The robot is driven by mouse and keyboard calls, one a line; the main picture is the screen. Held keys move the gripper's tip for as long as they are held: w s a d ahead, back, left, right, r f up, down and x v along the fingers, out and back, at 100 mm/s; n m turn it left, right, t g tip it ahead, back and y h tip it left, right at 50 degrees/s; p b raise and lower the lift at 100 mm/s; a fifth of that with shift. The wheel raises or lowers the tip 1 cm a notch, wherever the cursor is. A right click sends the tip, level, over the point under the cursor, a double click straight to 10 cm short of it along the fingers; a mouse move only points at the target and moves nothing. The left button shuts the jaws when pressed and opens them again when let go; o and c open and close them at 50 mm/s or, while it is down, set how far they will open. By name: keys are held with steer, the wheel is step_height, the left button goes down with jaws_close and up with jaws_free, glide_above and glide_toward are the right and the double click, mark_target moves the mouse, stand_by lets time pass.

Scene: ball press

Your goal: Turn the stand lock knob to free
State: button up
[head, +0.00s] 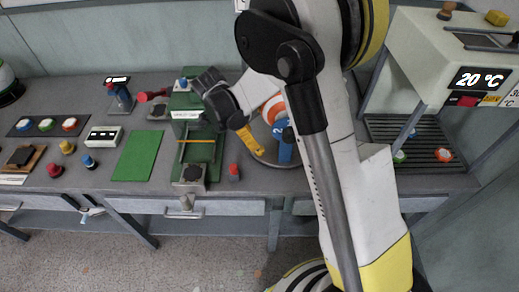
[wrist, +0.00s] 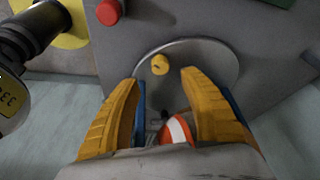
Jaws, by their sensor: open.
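The round grey stand base (head: 288,164) is on the bench, right of the green press. In the wrist view its grey disc (wrist: 205,57) carries a small round yellow knob (wrist: 160,64) with a dark mark, likely the lock knob. I cannot read its setting. An orange and white ball (head: 272,108) shows at the stand in the head view, and a striped orange piece (wrist: 176,130) shows low between my fingers in the wrist view. My gripper (wrist: 160,75) is open, its yellow fingers apart on either side of the yellow knob in the picture. Contact cannot be told.
A red knob (wrist: 109,12) stands beside the disc. The green press (head: 195,145) is left and a white oven (head: 440,60) right. A dark cylinder (wrist: 35,30) with a yellow ring is at the wrist view's left; I cannot tell what it is.

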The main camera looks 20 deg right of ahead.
mark_target(260, 150)
steer(key=b+x, duration=0.2)
steer(key=x, duration=0.6)
steer(key=shift+d+f, duration=0.1)
steer(key=shift+f, duration=0.25)
steer(key=shift+c, duration=0.2)
jaws_close()
